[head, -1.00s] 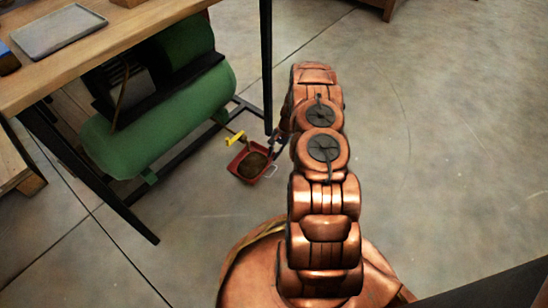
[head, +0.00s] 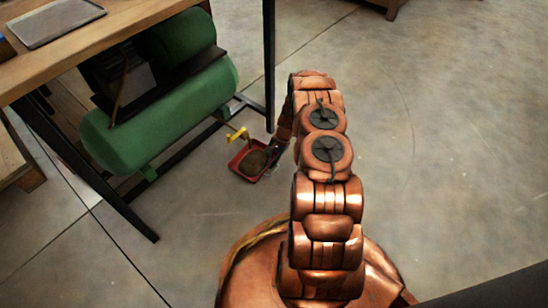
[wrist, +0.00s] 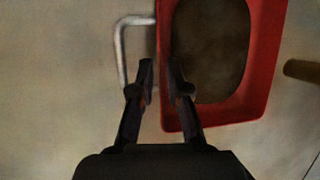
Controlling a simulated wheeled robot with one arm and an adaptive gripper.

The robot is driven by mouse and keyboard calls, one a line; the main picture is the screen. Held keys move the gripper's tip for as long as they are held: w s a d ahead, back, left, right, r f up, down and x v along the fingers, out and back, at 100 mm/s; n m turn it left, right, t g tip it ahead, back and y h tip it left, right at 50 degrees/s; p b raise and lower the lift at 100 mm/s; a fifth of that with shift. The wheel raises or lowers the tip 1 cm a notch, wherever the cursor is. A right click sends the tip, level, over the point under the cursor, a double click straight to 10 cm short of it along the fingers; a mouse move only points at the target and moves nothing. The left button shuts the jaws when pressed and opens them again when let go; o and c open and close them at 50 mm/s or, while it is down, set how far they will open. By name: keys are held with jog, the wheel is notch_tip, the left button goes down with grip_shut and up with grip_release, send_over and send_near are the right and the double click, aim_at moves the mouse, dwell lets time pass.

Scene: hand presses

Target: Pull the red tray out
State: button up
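The red tray (head: 235,166) lies on the floor beside the green tank's frame, with dark brown stuff inside. In the wrist view the tray (wrist: 262,75) fills the upper right, and its pale metal handle (wrist: 121,55) sticks out from its left side. My gripper (wrist: 162,72) is open. Its left finger is between the handle bar and the tray, and its right finger overlaps the tray's near left rim. I cannot tell whether either touches. In the head view my gripper (head: 274,147) is small and dark at the tray's right side.
A yellow tap-like part (head: 238,134) stands just above the tray's back edge. The green tank (head: 165,115) sits under a wooden table (head: 100,35), whose black leg (head: 269,70) rises close behind my gripper. The floor in front and to the right is clear.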

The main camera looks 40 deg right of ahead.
jog(key=shift+x, duration=1)
jog(key=shift+c, duration=0.3)
grip_shut()
